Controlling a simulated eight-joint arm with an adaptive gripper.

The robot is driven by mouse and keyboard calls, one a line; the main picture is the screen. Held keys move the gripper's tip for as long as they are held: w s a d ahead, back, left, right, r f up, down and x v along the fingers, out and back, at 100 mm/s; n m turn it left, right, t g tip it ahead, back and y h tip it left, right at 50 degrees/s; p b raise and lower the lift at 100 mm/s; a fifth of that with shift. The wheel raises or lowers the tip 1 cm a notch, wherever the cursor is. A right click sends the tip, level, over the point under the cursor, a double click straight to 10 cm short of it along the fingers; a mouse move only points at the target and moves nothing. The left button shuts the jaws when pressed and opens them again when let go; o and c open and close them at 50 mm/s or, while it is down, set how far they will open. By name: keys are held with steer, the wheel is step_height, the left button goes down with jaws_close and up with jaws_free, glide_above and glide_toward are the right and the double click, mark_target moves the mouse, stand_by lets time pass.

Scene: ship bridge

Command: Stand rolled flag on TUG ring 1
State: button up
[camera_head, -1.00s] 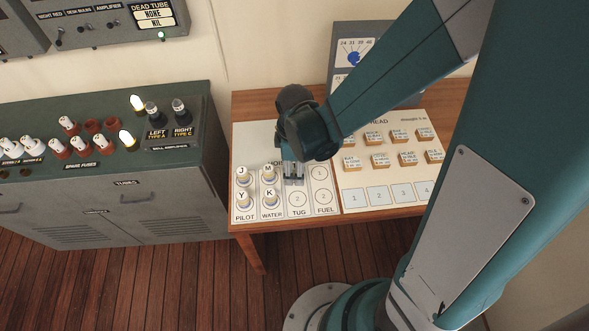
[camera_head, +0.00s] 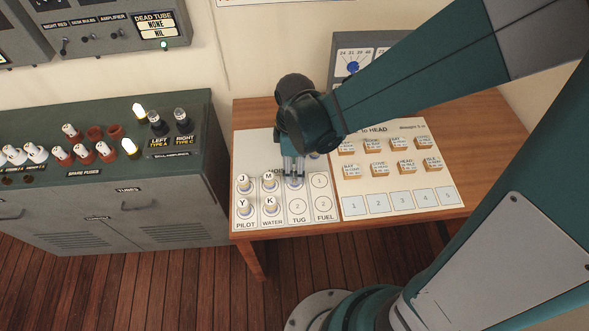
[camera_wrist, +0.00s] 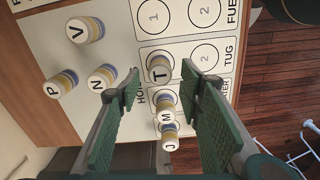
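The rolled flag T (camera_wrist: 158,67), with a white top and yellow and blue bands, stands upright on ring 1 of the TUG column. In the head view its lower part (camera_head: 295,184) shows under my fingers. My gripper (camera_wrist: 161,72) is open, with one green finger on each side of the flag. In the wrist view there are gaps between the fingers and the flag; in the head view my gripper (camera_head: 293,176) is directly above it. TUG ring 2 (camera_head: 297,206) is empty.
Flags J (camera_head: 242,183), M (camera_head: 269,182), Y (camera_head: 243,208) and K (camera_head: 271,206) stand on the PILOT and WATER rings. Both FUEL rings are empty. Flags V (camera_wrist: 78,32), N (camera_wrist: 98,84) and P (camera_wrist: 54,88) stand behind. Labelled blocks (camera_head: 378,170) lie to the right.

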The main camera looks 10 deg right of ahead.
steer(key=shift+r+p, duration=0.45)
steer(key=shift+r, duration=2.65)
steer(key=s+d+r+m+t, duration=0.3)
steer(key=d+r+m, duration=0.5)
steer(key=s+d+r+m+t, duration=0.3)
steer(key=d+r+m+t, duration=0.1)
steer(key=d+r+m, duration=0.4)
steer(key=shift+d+r, duration=0.15)
steer(key=shift+d, duration=0.1)
